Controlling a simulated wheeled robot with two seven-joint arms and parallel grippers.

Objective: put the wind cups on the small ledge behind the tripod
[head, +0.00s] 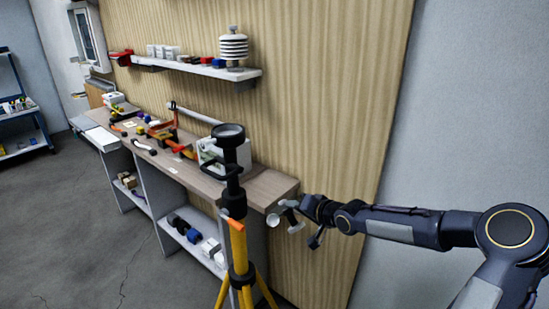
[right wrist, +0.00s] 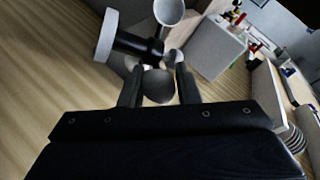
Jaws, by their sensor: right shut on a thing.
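The wind cups (head: 290,214), pale cups on a dark hub, are in my right gripper (head: 303,212), held in the air off the bench's right end. In the right wrist view my right gripper (right wrist: 157,78) is shut on them (right wrist: 168,12), with one cup between the fingers and others beyond. The yellow tripod (head: 238,245) with a black top stands upright, left of the gripper. Behind it are a bench and a pale wall shelf (head: 245,73); I cannot tell for certain which surface is the small ledge. My left gripper is out of view.
The wooden-topped bench (head: 275,190) carries a pale box (head: 208,155) and several tools. The wall shelf holds a white louvred sensor (head: 233,46) and several small items. A lower shelf (head: 180,212) holds dark, blue and white blocks. The wood-panelled wall above the bench's right end is bare.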

